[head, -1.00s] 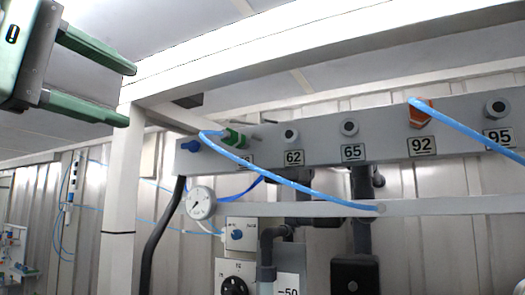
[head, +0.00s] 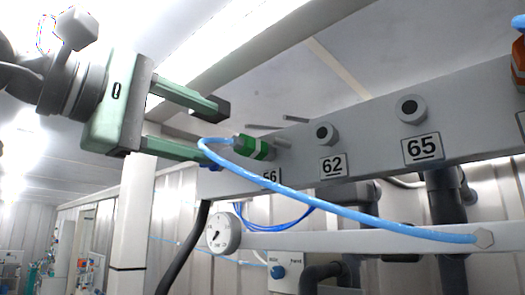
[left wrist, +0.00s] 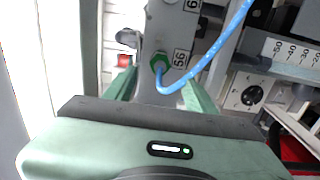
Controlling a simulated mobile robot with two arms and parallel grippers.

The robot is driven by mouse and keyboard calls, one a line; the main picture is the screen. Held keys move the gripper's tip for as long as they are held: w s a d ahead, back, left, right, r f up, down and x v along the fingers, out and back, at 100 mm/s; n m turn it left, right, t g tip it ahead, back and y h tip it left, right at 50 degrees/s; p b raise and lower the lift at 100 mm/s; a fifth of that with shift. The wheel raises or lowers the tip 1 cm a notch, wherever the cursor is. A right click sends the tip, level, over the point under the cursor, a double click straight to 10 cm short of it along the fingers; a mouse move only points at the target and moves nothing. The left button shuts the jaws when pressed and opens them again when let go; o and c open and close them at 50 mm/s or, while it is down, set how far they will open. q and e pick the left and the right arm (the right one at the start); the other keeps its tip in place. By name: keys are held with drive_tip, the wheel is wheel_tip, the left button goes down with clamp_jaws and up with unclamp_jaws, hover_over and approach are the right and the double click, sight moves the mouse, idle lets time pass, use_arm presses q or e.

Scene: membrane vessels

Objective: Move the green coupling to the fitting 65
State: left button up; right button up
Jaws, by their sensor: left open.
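The green coupling (head: 253,147) sits on the left part of the grey rail (head: 375,132), with a blue hose (head: 300,203) looping from it. The number plate below it is partly covered by the hose. Fitting 65 (head: 411,108) is a bare round grey fitting farther right, above its number plate. My left gripper (head: 214,131) is open and empty, just left of the coupling. In the left wrist view the green coupling (left wrist: 159,63) shows beyond and between the open fingers, apart from them. My right gripper is not in view.
Fitting 62 (head: 324,134), also bare, lies between the coupling and fitting 65. An orange coupling (head: 518,60) is cut off at the right edge. The hose crosses below the rail to a light bar (head: 390,240). A gauge (head: 223,233) hangs below left.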

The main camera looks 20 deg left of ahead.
sight(233, 142)
use_arm(q)
drive_tip(key=shift+w+d, duration=0.1)
drive_tip(key=shift+w, duration=0.3)
drive_tip(key=x, duration=0.7)
drive_tip(key=shift+p, duration=0.35)
drive_tip(key=shift+w+d, duration=0.25)
drive_tip(key=shift+w, duration=0.4)
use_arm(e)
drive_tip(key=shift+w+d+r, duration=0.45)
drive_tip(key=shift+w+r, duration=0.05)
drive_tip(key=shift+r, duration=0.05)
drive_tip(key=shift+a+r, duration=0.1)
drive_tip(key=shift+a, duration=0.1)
use_arm(q)
drive_tip(key=shift+p, duration=0.35)
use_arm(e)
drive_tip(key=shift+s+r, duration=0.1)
use_arm(q)
clamp_jaws()
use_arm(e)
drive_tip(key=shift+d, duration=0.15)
use_arm(q)
drive_tip(key=shift+s, duration=0.2)
